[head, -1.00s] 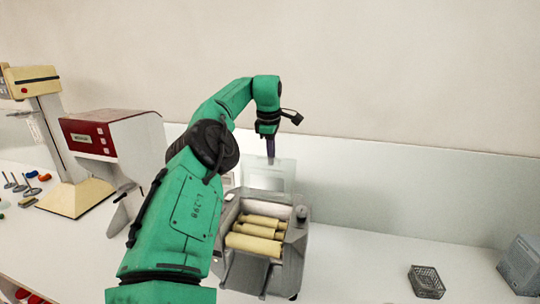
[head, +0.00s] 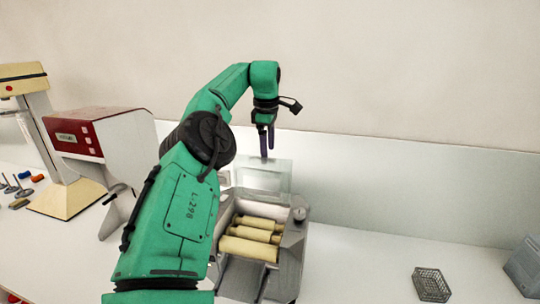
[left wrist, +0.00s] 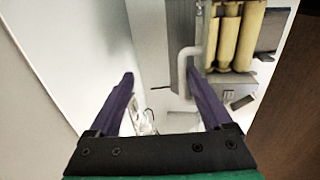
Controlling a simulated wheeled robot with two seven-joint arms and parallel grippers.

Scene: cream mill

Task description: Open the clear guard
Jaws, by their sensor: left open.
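The clear guard (head: 276,178) is a see-through panel standing raised at the back of the grey roller mill (head: 293,240), behind its cream rollers (head: 250,248). My left gripper (head: 264,154) points down just above the guard's top edge, with its purple fingers apart and empty. In the left wrist view the open fingers (left wrist: 160,75) have nothing clearly between them. A pale bent bar (left wrist: 183,70) is beside the right fingertip, near the rollers (left wrist: 232,38); I cannot tell whether they touch. My right gripper is out of view.
A red-and-white machine (head: 105,140) and a cream stand (head: 62,198) are to the left. A small wire basket (head: 431,285) and a grey box (head: 524,267) are at the right. The wall panel is close behind the mill.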

